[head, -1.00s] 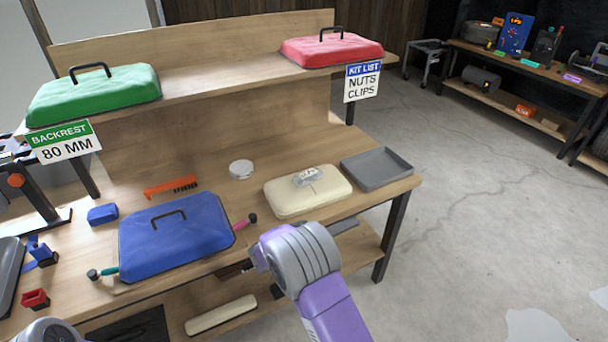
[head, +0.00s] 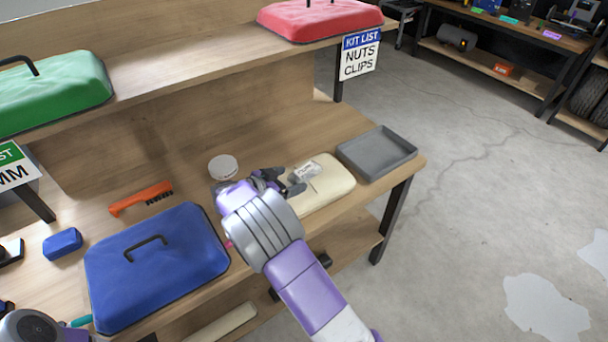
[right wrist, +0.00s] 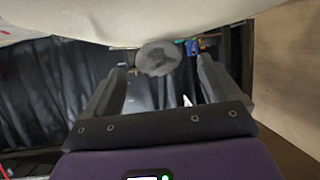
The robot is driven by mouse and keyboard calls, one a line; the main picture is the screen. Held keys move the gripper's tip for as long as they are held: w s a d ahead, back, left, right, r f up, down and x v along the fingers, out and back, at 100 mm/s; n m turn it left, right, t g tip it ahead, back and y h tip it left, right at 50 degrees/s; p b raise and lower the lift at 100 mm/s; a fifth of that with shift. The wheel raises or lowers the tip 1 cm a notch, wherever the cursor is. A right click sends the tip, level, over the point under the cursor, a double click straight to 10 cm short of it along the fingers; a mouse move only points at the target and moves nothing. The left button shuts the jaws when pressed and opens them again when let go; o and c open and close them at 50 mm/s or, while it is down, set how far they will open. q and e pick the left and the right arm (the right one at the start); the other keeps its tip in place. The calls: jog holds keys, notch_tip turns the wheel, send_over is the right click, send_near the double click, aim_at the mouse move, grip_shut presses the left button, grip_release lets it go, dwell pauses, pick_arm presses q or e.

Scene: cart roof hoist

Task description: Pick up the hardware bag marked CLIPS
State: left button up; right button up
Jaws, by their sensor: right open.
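A small clear bag with a white label (head: 306,172) lies on the cream cushion (head: 330,192) near the right end of the bench. The label's print is too small to read. My right gripper (head: 283,181) is open and empty, just left of the bag at the cushion's left end, its fingers pointing toward the bag. In the right wrist view its two fingers (right wrist: 161,70) stand apart, with a blurred grey round shape beyond them that I cannot identify. A pale surface fills the top of that view. My left gripper is out of view.
A grey tray (head: 378,156) sits right of the cushion. A round white-topped tin (head: 223,167) stands behind my right gripper. A blue lidded case (head: 157,262) and an orange brush (head: 141,197) are to the left. A sign reading NUTS, CLIPS (head: 360,56) hangs from the upper shelf.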

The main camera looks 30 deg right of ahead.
aim_at(293, 179)
jog(key=b+x, duration=0.1)
jog(key=x, duration=0.3)
jog(key=c, duration=1.1)
